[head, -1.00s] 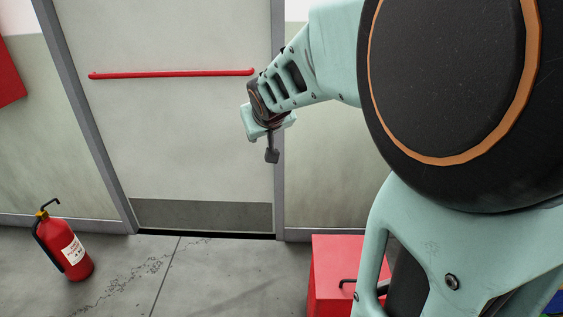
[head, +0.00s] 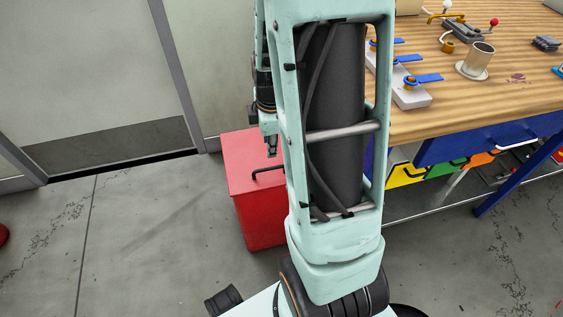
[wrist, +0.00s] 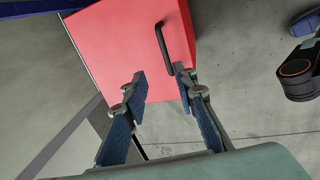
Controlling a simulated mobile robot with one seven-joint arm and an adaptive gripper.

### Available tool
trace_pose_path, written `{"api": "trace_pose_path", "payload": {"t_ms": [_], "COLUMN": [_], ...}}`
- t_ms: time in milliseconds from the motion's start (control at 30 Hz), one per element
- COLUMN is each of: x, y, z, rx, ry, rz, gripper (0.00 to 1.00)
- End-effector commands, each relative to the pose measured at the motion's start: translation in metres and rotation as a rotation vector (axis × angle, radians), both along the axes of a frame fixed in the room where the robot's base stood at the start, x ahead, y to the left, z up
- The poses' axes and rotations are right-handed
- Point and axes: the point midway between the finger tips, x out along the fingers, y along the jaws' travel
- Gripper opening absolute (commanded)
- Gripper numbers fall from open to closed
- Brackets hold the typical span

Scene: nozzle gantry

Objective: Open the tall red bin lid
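The tall red bin (head: 262,210) stands on the floor against the wall, left of the workbench, partly hidden by my arm in the head view. Its flat red lid (head: 240,160) is shut and carries a dark bar handle (head: 266,171) near the front edge. In the wrist view the lid (wrist: 115,45) fills the upper middle, with the handle (wrist: 162,38) ahead of the fingers. My gripper (wrist: 160,83) is open and empty, its two fingers apart. In the head view the gripper (head: 272,146) shows small above the lid, partly behind my arm.
A wooden workbench (head: 480,95) with clamps, a metal cup (head: 480,58) and a blue drawer (head: 490,140) stands to the right of the bin. A grey door (head: 80,70) is at the left. The concrete floor (head: 150,230) left of the bin is clear.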

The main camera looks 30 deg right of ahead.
Motion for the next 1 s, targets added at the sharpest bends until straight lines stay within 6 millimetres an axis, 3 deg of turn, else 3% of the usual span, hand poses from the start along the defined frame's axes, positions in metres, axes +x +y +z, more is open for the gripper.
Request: {"api": "trace_pose_path", "payload": {"t_ms": [267, 500, 700, 1000], "x": [-0.003, 0.005, 0.012, 0.015], "y": [0.0, -0.003, -0.005, -0.006], "z": [-0.027, -0.074, -0.102, -0.114], "rx": [0.005, 0.005, 0.004, 0.003], "ry": [0.02, 0.021, 0.018, 0.017], "rz": [0.04, 0.038, 0.037, 0.037], "gripper": [0.26, 0.26, 0.26, 0.26]}}
